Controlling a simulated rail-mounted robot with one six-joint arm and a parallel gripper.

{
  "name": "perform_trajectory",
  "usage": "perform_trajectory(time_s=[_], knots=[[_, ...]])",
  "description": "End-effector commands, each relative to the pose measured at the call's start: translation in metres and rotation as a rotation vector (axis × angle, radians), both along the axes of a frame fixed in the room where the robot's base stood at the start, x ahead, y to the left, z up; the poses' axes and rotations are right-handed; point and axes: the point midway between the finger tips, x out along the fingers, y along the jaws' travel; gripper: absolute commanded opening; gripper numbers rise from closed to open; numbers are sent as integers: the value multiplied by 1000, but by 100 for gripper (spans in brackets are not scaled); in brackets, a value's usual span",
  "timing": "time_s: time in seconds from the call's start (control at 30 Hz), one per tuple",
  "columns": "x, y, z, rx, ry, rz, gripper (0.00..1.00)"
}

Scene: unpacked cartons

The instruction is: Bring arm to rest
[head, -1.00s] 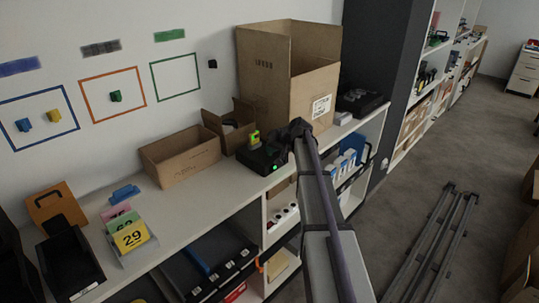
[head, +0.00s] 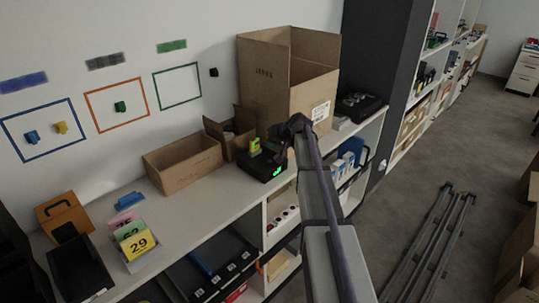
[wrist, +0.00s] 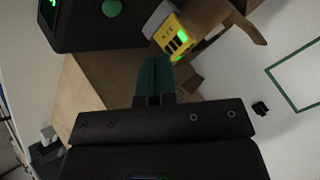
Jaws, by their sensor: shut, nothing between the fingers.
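My arm reaches forward from the bottom of the head view over the shelf edge. In the wrist view my gripper (wrist: 154,75) shows two dark green fingertips pressed together, with nothing between them. In the head view the end of my arm is beside a black device (head: 262,166) with a green light, and its fingertips are hard to make out there. A yellow-green item (head: 255,146) stands at the device. The wrist view shows a yellow item with a lit green display (wrist: 176,37) just beyond the fingertips, apart from them.
A large open carton (head: 280,85) stands behind my arm's end. Two smaller cartons, one long (head: 183,165) and one short (head: 230,132), stand to the left. A card stand with a yellow 29 card (head: 137,244) is at front left.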

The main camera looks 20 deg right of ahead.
Motion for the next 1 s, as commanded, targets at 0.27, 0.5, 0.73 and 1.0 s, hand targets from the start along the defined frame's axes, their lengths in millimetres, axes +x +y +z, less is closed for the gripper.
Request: perform_trajectory(time_s=[0.27,0.5,0.73,1.0], knots=[[0,0,16,0,0,0,0],[0,0,16,1,0,-1,0],[-85,30,-10,-47,243,19,0],[-296,171,-36,-346,643,173,0]])
